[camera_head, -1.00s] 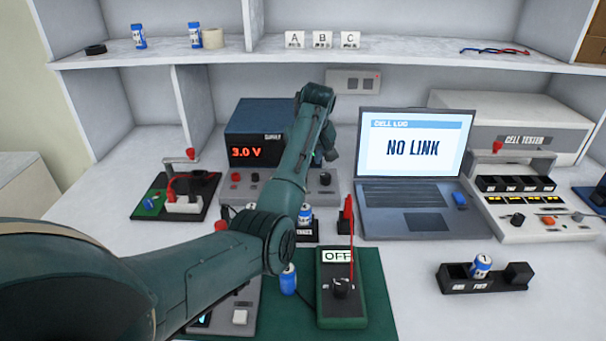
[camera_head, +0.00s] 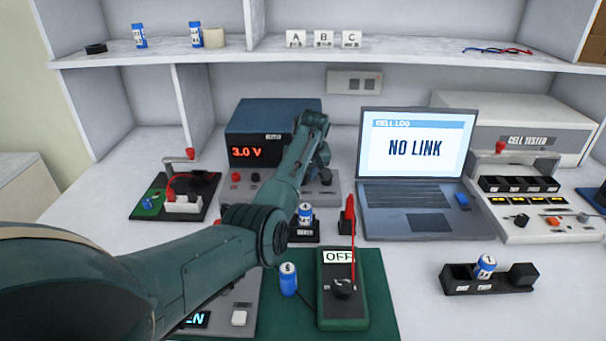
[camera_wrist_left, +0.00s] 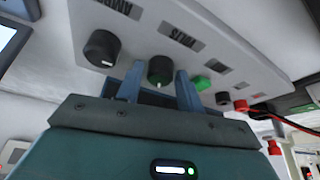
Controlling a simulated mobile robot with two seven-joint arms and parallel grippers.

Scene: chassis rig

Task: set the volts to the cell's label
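The power supply (camera_head: 262,118) is a dark blue box whose red display (camera_head: 247,152) reads 3.0 V. In the left wrist view its grey panel appears upside down, with a dark volts knob (camera_wrist_left: 160,70) and an amps knob (camera_wrist_left: 102,48). My left gripper (camera_wrist_left: 160,72) is open, its two blue fingers on either side of the volts knob; contact is unclear. In the head view my arm hides that knob; the amps knob (camera_head: 325,178) shows to the right. A blue-and-white cell (camera_head: 305,214) stands in a black holder in front of the supply. My right gripper is not in view.
A multimeter (camera_head: 342,308) reading OFF and another cell (camera_head: 288,279) are on the green mat. The laptop (camera_head: 415,172) shows NO LINK. A black tray (camera_head: 455,287) holds a cell. A cell tester (camera_head: 548,205) is at right. Bare bench lies at front right.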

